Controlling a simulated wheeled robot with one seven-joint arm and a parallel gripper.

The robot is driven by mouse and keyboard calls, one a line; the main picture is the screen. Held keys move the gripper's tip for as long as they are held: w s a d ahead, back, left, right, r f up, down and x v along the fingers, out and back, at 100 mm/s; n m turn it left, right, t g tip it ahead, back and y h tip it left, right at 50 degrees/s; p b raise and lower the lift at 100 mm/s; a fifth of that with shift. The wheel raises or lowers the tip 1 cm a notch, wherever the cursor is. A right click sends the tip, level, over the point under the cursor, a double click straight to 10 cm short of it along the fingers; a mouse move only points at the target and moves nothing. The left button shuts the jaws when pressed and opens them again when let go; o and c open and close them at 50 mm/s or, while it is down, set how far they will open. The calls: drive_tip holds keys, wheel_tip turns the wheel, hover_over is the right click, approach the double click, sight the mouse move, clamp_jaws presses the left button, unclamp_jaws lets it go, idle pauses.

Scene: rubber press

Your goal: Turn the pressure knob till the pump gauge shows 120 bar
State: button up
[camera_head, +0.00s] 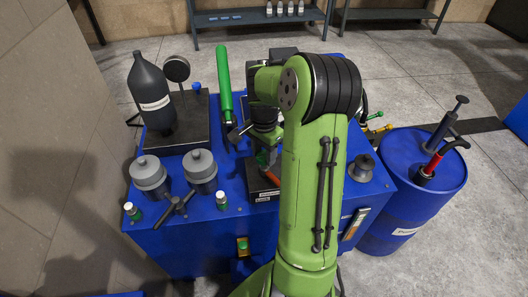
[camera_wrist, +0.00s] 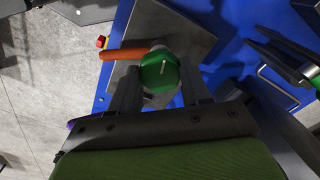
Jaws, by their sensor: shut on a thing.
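A green knob (camera_wrist: 160,70) with a short white pointer line is near the middle of the wrist view. The line points roughly to the right in that view. My gripper (camera_wrist: 160,76) has one finger on each side of the knob and is shut on it. In the head view my arm hides most of the gripper and the knob. A dark round gauge-like disc (camera_head: 176,68) stands on a stem at the back left of the blue bench in the head view; no readable dial shows, so I cannot tell the pressure.
An orange handle (camera_wrist: 124,54) sticks out left beside the knob, near a red button (camera_wrist: 102,41). On the blue bench (camera_head: 180,241) stand a dark bottle (camera_head: 151,95), grey cylinders (camera_head: 200,168) and a green lever (camera_head: 224,80). A blue drum (camera_head: 405,185) stands right.

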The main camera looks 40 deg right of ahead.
sight(263, 156)
drive_tip(key=o, duration=1.1)
drive_tip(key=shift+c, duration=0.2)
wheel_tip(263, 156, up, 16)
drive_tip(key=p, duration=0.5)
drive_tip(key=shift+a+f, duration=0.1)
drive_tip(key=s+a+r+n+t+h+p, duration=0.1)
drive_tip(key=s+a+r+n+p, duration=0.15)
drive_tip(key=a+r+n, duration=0.35)
drive_tip(key=s+a+r+n+t+h+p, duration=0.1)
drive_tip(key=s+a+r+n, duration=0.15)
drive_tip(key=a, duration=0.55)
drive_tip(key=s+a+n+t+y+p, duration=0.1)
drive_tip(key=s+a+n+t+y, duration=0.1)
drive_tip(key=s+a+n, duration=0.6)
drive_tip(key=shift+s+a+r+n+t+p, duration=0.4)
drive_tip(key=shift+s+t, duration=0.4)
drive_tip(key=shift+s, duration=0.4)
